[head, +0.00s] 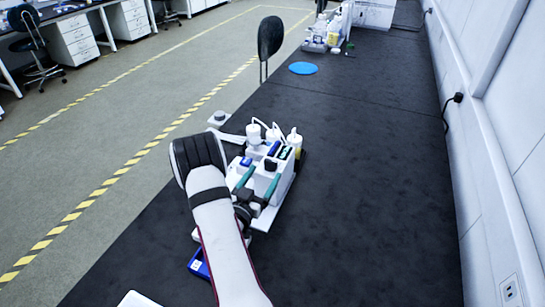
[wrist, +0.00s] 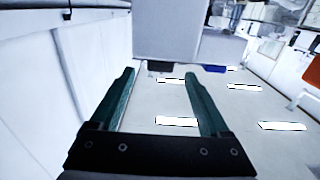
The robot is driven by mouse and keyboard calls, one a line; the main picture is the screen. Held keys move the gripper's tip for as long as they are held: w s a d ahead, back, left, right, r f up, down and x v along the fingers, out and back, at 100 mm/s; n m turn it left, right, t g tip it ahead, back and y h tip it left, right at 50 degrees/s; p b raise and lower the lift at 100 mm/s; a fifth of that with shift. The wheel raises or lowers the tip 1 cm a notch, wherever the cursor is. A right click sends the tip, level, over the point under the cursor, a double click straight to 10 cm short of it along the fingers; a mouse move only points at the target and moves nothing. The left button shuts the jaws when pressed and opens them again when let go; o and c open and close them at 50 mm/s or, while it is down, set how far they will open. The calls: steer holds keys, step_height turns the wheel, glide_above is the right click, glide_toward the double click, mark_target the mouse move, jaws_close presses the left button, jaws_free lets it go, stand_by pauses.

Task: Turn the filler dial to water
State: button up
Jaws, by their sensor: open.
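The filler (head: 283,181) is a white box on the dark bench, with a small screen and a blue part on top. A dark round knob (head: 271,165), which looks like the dial, sits on its near face. My gripper (head: 263,176) has its teal fingers spread just in front of that face, near the knob. In the wrist view the open, empty fingers (wrist: 160,74) point at a white box (wrist: 166,30), with a small dark part (wrist: 160,66) at its lower edge between the tips. The dial's setting and labels are unreadable, and contact is unclear.
White-capped bottles (head: 294,143) stand at the filler's back. A blue object (head: 199,265) lies left of my arm. A blue disc (head: 303,68) and a cluster of bottles (head: 328,35) are farther back. The bench (head: 370,200) is clear to the right.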

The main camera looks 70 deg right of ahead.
mark_target(271, 161)
steer(key=d, duration=0.8)
steer(key=shift+d, duration=0.3)
jaws_close()
steer(key=n+t, duration=0.2)
steer(key=t, duration=0.1)
steer(key=shift+w, duration=0.1)
steer(key=n+t, duration=0.1)
steer(key=t, duration=0.1)
steer(key=n+t+y, duration=0.1)
steer(key=shift+w+a+t, duration=0.1)
steer(key=shift+w+t, duration=0.25)
steer(key=shift+t, duration=0.05)
jaws_free()
